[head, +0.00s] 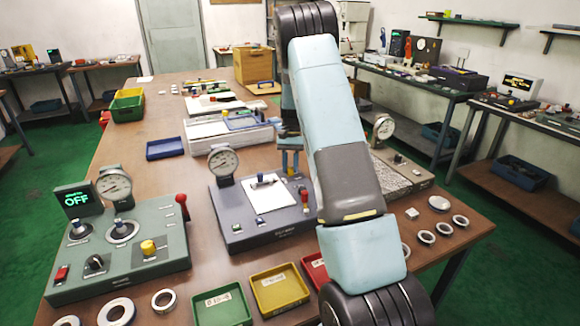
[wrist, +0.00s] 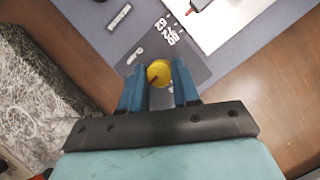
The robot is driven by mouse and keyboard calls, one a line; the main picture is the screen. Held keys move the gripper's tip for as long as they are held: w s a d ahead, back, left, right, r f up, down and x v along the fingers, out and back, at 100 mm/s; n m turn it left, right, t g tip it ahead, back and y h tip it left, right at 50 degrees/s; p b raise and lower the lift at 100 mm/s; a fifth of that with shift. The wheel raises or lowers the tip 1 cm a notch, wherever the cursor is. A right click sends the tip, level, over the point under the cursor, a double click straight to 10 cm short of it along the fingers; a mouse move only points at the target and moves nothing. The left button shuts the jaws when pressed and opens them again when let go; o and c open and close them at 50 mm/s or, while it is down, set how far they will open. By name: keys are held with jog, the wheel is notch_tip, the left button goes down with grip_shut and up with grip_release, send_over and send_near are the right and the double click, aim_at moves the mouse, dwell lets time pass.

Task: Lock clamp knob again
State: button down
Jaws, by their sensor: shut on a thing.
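A round yellow knob (wrist: 159,73) with a dark mark on its face sits on a dark grey plate of the blue-grey bench device (head: 228,228). In the wrist view the knob lies between the two blue fingers of my gripper (wrist: 160,85), which is shut on it. In the head view my gripper (head: 290,163) points down at the far right part of this device, beside its white plate (head: 270,195). The knob is mostly hidden there by the fingers. White lettering (wrist: 168,30) is printed next to the knob.
A dial gauge (head: 223,161) stands at the device's back left, and a red-handled lever (head: 305,201) at its right. A green device (head: 150,262) with an OFF display (head: 77,201) is on the left. Trays (head: 278,288) and loose rings (head: 163,300) lie in front.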

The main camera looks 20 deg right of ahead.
dwell(0.4)
jog(key=c, duration=0.8)
grip_release()
jog(key=shift+c, duration=0.2)
jog(key=v, duration=1.3)
jog(key=shift+d+r, duration=0.25)
jog(key=shift+r, duration=0.05)
jog(key=shift+w, duration=0.1)
